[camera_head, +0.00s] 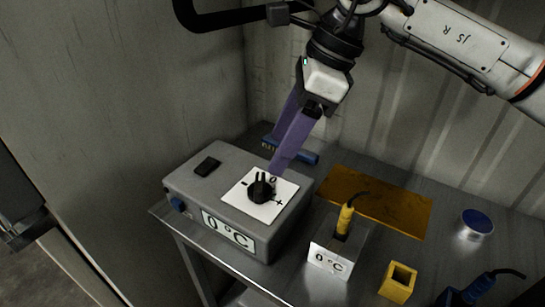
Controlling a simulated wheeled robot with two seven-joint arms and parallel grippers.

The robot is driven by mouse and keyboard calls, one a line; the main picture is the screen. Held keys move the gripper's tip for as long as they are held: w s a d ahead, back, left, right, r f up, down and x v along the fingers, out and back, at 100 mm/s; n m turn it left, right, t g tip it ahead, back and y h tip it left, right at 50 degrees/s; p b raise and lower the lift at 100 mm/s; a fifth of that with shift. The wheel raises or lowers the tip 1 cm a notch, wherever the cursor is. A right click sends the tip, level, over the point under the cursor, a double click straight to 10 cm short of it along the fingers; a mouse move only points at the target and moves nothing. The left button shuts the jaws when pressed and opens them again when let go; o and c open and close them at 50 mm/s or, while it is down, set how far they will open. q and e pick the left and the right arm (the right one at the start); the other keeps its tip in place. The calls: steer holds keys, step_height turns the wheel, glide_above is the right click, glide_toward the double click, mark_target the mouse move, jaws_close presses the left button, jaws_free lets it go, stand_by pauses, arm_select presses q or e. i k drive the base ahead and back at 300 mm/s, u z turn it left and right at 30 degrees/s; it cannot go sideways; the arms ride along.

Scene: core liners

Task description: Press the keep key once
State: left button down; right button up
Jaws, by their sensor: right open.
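A grey control box (184,182) stands on the metal table, its front display (228,231) reading 0 °C. A small black key (207,166) lies on its top at the left; no label on it is readable. To its right, a black knob (261,190) sits on a white dial plate marked 0, minus and plus. My right gripper (279,160) is open and empty, with long purple fingers pointing down. Its tips appear close behind the knob, right of the black key; whether they touch anything is unclear. My left gripper is not visible.
A grey block (327,258) reading 0 °C holds a yellow-handled probe (345,218). An orange-brown plate (390,205), a blue-topped tin (476,223), a yellow hollow block (398,282) and a blue tool (470,292) occupy the right. A blue-handled brush (303,156) lies behind the box.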

mark_target(178, 204)
steer(key=k, duration=1)
